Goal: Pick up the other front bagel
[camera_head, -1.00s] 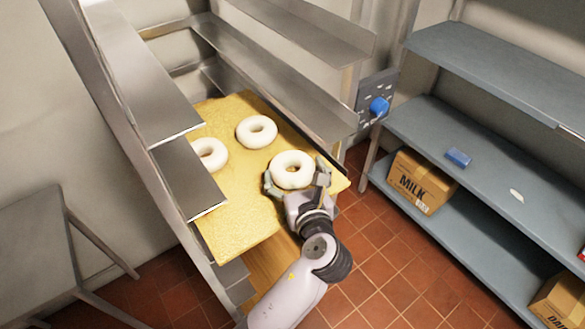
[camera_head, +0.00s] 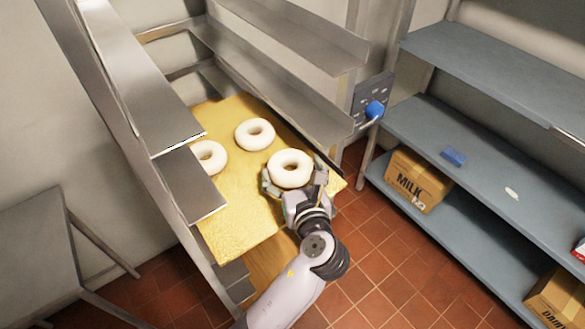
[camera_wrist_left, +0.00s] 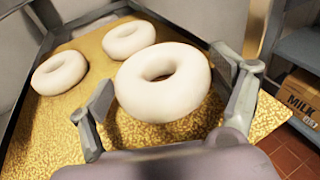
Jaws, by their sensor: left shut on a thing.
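The front bagel (camera_head: 290,169), white and ring-shaped, is between the fingers of my left gripper (camera_head: 295,180), at the front right of the yellow board (camera_head: 232,222). The left gripper is shut on it. In the left wrist view the bagel (camera_wrist_left: 162,84) sits between the two fingers (camera_wrist_left: 163,100) and appears slightly above the board. Two other white bagels lie on the board: one at the back (camera_head: 255,134) and one at the left (camera_head: 208,156), partly hidden by a rack shelf. My right gripper is not in view.
Metal rack shelves (camera_head: 190,185) flank the board on the left and back right. A blue-knobbed control box (camera_head: 373,108) is at the back right. Blue-grey shelving (camera_head: 450,150) with a milk carton box (camera_head: 419,182) stands to the right. Tiled floor is clear in between.

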